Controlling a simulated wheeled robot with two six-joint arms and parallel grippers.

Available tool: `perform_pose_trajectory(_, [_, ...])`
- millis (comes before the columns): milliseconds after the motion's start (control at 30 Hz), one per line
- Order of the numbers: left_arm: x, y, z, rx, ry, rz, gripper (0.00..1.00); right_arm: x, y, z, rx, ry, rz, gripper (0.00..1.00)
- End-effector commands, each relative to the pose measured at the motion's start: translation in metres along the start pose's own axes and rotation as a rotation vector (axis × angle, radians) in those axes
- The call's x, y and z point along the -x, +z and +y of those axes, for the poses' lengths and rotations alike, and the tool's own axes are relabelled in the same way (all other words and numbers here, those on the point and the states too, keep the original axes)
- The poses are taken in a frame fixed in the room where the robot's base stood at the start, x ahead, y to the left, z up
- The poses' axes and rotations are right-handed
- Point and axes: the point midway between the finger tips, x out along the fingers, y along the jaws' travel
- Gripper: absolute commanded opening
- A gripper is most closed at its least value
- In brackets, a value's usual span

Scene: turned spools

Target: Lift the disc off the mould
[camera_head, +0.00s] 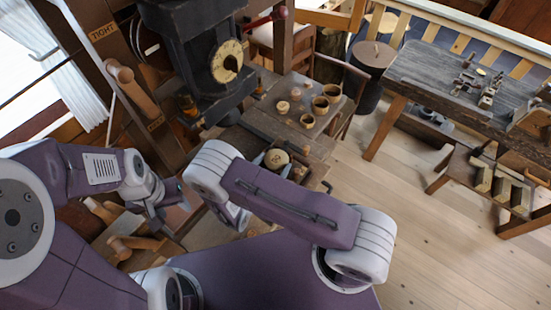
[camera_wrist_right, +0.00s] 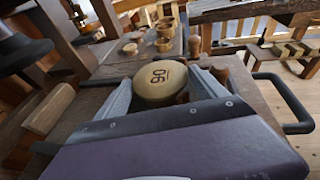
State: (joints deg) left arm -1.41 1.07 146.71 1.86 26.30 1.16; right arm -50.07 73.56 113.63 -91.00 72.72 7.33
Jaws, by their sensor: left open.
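In the head view my right arm hides most of that gripper. My left gripper (camera_head: 172,203) is open and empty, left of the workbench.
Several wooden cups and small round pieces (camera_head: 320,104) stand at the bench's far end. A dark machine with a yellow dial (camera_head: 226,62) rises behind my arms. A wooden mallet (camera_head: 135,243) lies at lower left. Open floor (camera_head: 420,220) lies right.

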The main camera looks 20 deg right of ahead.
Motion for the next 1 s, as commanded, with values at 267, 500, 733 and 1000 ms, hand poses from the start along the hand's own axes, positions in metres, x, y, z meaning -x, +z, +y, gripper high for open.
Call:
perform_pose_trajectory(267, [0.000, 0.000, 0.000, 0.000, 0.000, 0.000, 0.50, 0.000, 0.001, 0.001, -0.002, 0.002, -0.001, 0.43])
perform_pose_trajectory(500, [-0.007, 0.001, 0.000, 0.000, 0.000, 0.000, 0.50, 0.006, 0.020, 0.003, -0.006, 0.006, -0.003, 0.43])
perform_pose_trajectory(733, [-0.019, 0.002, 0.000, 0.000, 0.000, 0.000, 0.50, -0.004, 0.055, 0.000, -0.008, 0.000, -0.002, 0.43])
perform_pose_trajectory(1000, [-0.036, 0.004, -0.001, 0.000, 0.000, 0.000, 0.50, -0.053, 0.109, -0.006, -0.009, 0.001, -0.002, 0.43])
